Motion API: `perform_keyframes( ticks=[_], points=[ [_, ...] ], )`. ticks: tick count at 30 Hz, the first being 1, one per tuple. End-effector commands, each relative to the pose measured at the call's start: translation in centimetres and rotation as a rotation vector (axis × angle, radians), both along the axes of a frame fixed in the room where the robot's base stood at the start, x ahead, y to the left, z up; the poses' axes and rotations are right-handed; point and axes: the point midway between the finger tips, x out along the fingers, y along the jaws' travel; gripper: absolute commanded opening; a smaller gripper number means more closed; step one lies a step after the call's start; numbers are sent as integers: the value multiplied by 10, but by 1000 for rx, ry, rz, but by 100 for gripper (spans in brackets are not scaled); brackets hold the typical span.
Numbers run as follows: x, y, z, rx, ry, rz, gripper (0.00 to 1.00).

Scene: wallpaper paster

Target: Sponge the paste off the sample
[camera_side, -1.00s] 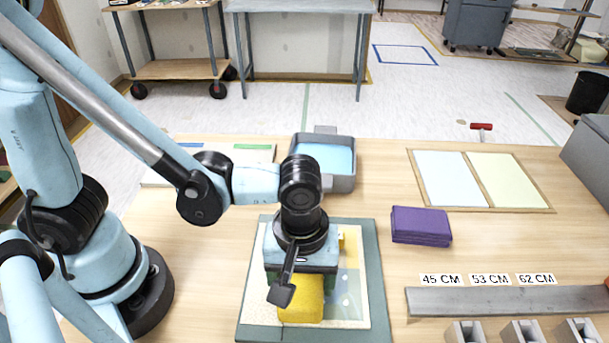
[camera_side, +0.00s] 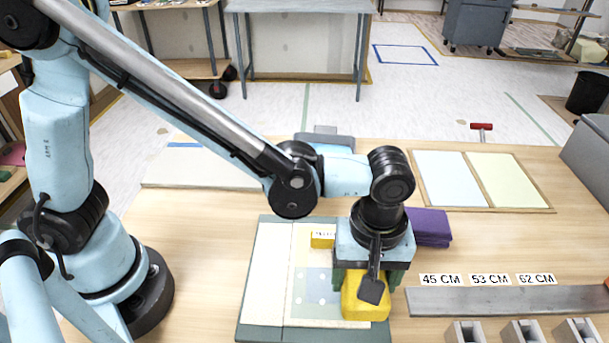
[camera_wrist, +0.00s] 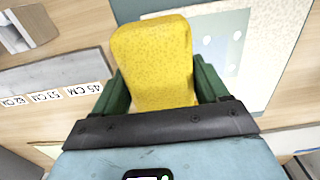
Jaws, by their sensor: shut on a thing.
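My gripper (camera_side: 366,285) is shut on a yellow sponge (camera_side: 362,304), which shows between the green fingers in the wrist view (camera_wrist: 155,62). The sponge is at the right edge of the sample (camera_side: 318,290), a sheet with a cream left part and a blue patch with pale spots. The sample lies on a dark green board (camera_side: 257,334) and also shows in the wrist view (camera_wrist: 232,40). Pale spots show on the blue patch. A small yellow block (camera_side: 322,240) with a label sits at the sample's top edge. I cannot tell whether the sponge touches the sheet.
A folded purple cloth (camera_side: 430,226) lies just behind my gripper. A grey tray (camera_side: 338,141) is mostly hidden behind my arm. A metal straightedge (camera_side: 500,300) with length labels lies at right. A framed pair of pale panels (camera_side: 482,180) lies at back right.

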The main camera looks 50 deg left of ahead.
Motion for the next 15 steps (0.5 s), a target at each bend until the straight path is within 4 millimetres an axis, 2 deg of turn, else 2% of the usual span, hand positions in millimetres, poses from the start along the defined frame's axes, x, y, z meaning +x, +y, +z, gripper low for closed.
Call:
perform_keyframes(
  ticks=[1,9,15],
  points=[
    [-1,1,13,1,1,0,32],
    [-1,1,50,1,1,0,32],
    [-1,1,66,1,1,0,32]
  ],
)
